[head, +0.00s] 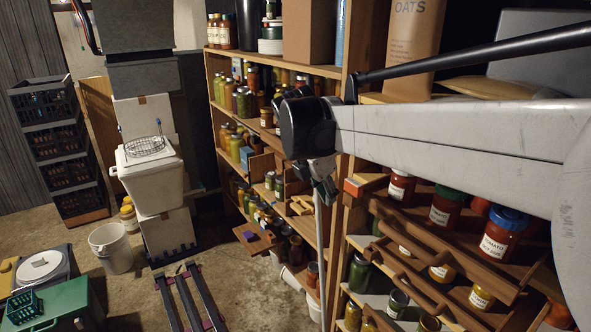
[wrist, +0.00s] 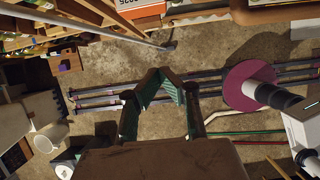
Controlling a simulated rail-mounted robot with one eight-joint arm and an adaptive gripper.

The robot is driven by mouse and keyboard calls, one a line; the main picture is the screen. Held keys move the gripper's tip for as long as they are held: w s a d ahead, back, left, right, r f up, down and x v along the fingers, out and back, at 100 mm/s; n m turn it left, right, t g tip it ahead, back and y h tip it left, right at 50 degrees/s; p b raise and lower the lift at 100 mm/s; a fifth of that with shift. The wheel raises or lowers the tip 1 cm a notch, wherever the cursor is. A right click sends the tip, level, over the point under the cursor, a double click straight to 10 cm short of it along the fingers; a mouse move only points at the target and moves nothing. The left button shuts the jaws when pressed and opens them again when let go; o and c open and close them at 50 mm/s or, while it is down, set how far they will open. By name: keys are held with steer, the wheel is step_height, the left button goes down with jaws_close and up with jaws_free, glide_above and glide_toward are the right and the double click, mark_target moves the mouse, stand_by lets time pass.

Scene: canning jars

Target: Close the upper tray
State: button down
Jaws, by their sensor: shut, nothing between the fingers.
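Wooden trays stick out of the shelving at the right of the head view. The upper one (head: 388,207) carries red-filled jars, including a tomato jar (head: 497,232) with a blue lid. It is pulled out, tilted in the picture, and my arm hides part of it. A lower wooden tray (head: 410,281) shows beneath it. My gripper (head: 325,188) hangs left of the upper tray, near the shelf upright, apart from the tray as far as I can tell. In the wrist view my gripper (wrist: 158,82) is shut and empty above the floor.
A small tray (head: 257,242) with a purple item juts from the left shelves. A white bucket (head: 110,248), a green box (head: 62,304) and stacked crates (head: 55,145) stand at left. Rails (head: 188,297) run along the floor. Open floor lies before the left shelves.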

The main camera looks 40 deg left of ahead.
mark_target(344, 203)
steer(key=shift+w+d+f+p, duration=0.2)
steer(key=shift+w+d+f, duration=0.15)
steer(key=shift+w+f, duration=0.5)
steer(key=shift+w+d+f+p, duration=0.15)
steer(key=shift+w+d+f, duration=0.15)
steer(key=shift+w+f, duration=0.5)
steer(key=shift+w+d+f+p, duration=0.2)
steer(key=shift+w+d+f, duration=0.25)
steer(key=shift+w, duration=0.7)
steer(key=shift+a, duration=0.1)
